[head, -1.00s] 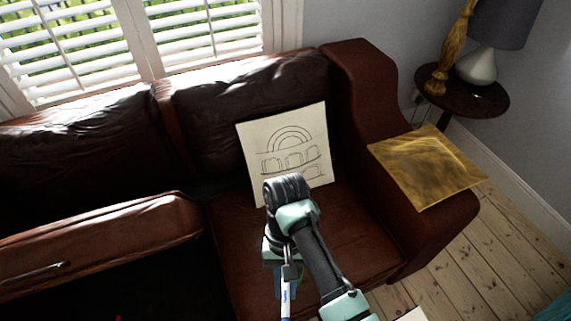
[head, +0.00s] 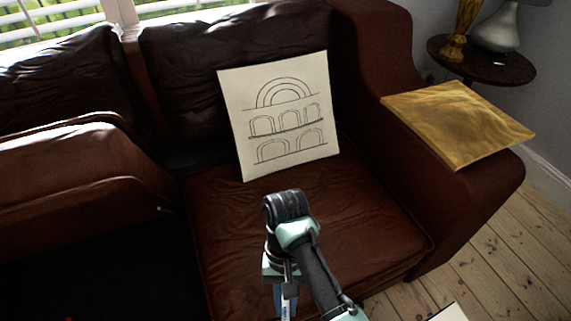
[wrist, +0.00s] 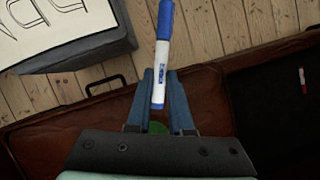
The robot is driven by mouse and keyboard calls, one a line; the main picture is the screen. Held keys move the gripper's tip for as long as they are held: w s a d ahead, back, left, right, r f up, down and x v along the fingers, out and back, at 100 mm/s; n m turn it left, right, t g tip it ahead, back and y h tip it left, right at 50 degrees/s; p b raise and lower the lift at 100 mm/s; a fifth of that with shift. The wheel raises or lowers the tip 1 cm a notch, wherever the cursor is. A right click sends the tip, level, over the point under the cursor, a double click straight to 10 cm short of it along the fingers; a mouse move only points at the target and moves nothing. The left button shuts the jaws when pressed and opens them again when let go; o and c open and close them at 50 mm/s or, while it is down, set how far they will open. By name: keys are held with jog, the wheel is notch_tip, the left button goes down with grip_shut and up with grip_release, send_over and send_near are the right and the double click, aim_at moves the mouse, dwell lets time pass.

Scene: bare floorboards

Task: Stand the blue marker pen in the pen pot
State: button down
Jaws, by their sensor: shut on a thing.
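My gripper (wrist: 160,78) is shut on the blue marker pen (wrist: 161,50), a white-bodied pen with a blue cap and a blue end. In the wrist view the pen lies between the two blue fingers, its capped end reaching past the fingertips. In the head view my gripper (head: 287,295) is low in the middle, in front of the sofa seat. A bit of the pen (head: 286,309) shows there, hanging downward and cut off by the bottom edge. I see no pen pot in either view.
A lettered box (wrist: 75,55) stands on the floorboards (wrist: 225,35). A red-and-white pen (wrist: 302,80) lies on a dark surface.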

aim_at(285, 313)
notch_tip(285, 313, down, 6)
jog(key=b, duration=0.3)
jog(key=shift+b, duration=0.4)
jog(key=shift+r, duration=0.1)
jog(key=v, duration=0.3)
jog(key=s+v, duration=0.1)
jog(key=v, duration=0.5)
jog(key=shift+s+d+r, duration=0.15)
jog(key=shift+r, duration=0.15)
notch_tip(285, 313, up, 27)
jog(key=s+p, duration=0.2)
jog(key=p, duration=3.4)
jog(key=shift+r+p, duration=0.25)
jog(key=shift+p, duration=0.05)
jog(key=shift+f, duration=0.1)
jog(key=shift+a, duration=0.2)
